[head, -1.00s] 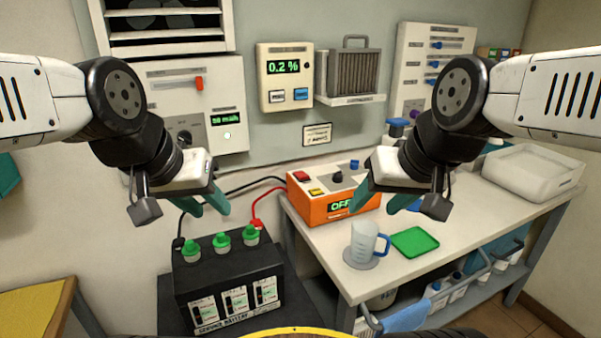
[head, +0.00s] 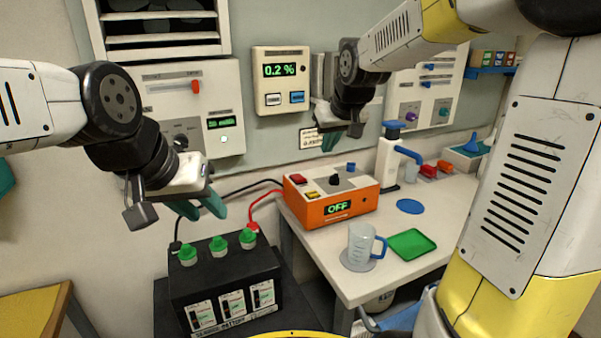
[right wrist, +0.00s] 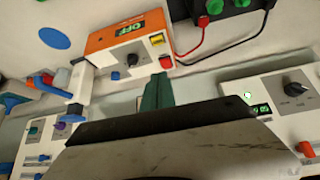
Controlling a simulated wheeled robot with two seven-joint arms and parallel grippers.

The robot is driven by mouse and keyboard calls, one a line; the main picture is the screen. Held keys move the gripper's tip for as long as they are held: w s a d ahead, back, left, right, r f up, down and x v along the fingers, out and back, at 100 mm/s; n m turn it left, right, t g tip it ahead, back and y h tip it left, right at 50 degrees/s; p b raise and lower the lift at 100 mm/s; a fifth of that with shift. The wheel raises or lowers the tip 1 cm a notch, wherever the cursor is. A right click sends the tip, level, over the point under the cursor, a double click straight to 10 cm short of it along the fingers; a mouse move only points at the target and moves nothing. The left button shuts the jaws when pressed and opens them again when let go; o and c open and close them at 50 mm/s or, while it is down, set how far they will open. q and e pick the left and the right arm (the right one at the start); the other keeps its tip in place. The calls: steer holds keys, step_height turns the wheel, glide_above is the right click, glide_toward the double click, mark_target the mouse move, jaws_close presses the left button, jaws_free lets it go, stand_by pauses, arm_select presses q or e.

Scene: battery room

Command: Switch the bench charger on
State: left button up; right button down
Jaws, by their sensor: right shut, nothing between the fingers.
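The orange bench charger (head: 330,207) stands at the bench's left end, its display (head: 338,208) reading OFF. On its top are a red button (head: 298,178), a yellow button (head: 312,194), a black knob (head: 335,180) and a small blue button (head: 350,167). The charger (right wrist: 115,42) appears upside down in the right wrist view, with its red button (right wrist: 166,61) near my fingertips in the picture. My right gripper (head: 330,141) is shut and empty, above and behind the charger, apart from it. My left gripper (head: 201,211) is open and empty above the battery.
A black battery (head: 225,280) with green caps stands left of the bench, joined to the charger by red and black cables. A measuring jug (head: 361,243) and green tray (head: 411,243) are in front of the charger. Wall panels, including a 0.2 % display (head: 281,70), are behind.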

steer(key=w+a+f, duration=0.1)
steer(key=w+f, duration=0.1)
steer(key=w, duration=0.3)
steer(key=w+a+f+y, duration=0.1)
steer(key=w+a+f, duration=0.1)
steer(key=w, duration=0.4)
steer(key=shift+a+f+n, duration=0.15)
steer(key=shift+f+n, duration=0.1)
steer(key=shift+n, duration=0.15)
steer(key=shift+w+f, duration=0.1)
glide_above(301, 179)
steer(key=s, duration=0.2)
steer(key=f, duration=0.7)
steer(key=shift+w+d, duration=0.2)
steer(key=shift+d, duration=0.05)
step_height(301, 179, down, 4)
steer(key=shift+w+r, duration=0.1)
steer(key=shift+r, duration=0.1)
steer(key=shift+f, duration=0.55)
steer(key=shift+s+d+f, duration=0.1)
steer(key=shift+s+f, duration=0.1)
steer(key=shift+f, duration=0.25)
steer(key=shift+r, duration=0.15)
